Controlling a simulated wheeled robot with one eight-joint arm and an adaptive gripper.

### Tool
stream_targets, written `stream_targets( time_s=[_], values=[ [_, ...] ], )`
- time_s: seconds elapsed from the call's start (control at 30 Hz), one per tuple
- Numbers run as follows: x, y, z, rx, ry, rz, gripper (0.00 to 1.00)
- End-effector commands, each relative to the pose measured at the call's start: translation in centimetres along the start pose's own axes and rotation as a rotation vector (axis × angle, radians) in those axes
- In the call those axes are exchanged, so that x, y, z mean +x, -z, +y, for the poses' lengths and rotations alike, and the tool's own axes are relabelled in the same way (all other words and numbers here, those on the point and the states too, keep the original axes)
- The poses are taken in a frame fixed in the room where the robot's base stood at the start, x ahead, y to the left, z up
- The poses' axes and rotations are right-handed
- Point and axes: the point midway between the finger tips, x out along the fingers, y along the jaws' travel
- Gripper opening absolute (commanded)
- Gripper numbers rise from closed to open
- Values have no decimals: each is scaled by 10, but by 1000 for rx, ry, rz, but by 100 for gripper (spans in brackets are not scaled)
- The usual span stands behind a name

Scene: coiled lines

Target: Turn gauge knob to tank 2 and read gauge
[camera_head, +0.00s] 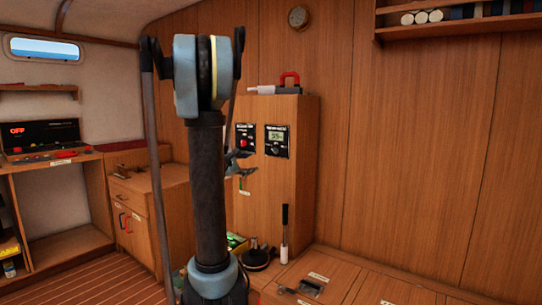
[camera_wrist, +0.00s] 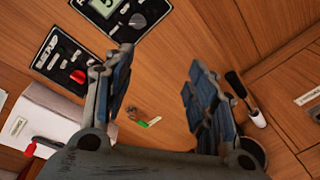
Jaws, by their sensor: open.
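The gauge panel (camera_head: 277,141) is a black plate with a lit display, on the front of the wooden cabinet (camera_head: 290,185). The display digits look like 55 but are too small to be sure. In the wrist view the gauge panel (camera_wrist: 118,26) is at the top left, cut by the frame edge. Its knob (camera_wrist: 137,19) is small, and I cannot read its setting or the tank labels. My gripper (camera_wrist: 158,68) is open and empty, with the panel beyond and to the left of its fingers. In the head view my gripper (camera_head: 242,172) shows just below the panels, partly hidden by my arm.
A second black panel with a red knob (camera_wrist: 78,76) is left of the gauge panel. A small fitting with a green tag (camera_wrist: 150,122) shows between the fingers.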

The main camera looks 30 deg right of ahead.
Motion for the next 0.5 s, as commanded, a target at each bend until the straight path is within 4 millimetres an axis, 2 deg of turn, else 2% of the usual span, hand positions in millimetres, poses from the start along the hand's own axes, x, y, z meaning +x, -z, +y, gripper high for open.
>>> stream_targets(
  time_s=[0.03,0.2,0.5],
  values=[
    [10,3,7,-40,-26,-18,52],
    [29,7,24,-148,-92,-63,52],
    [50,8,31,-187,-113,-79,52]
  ],
)
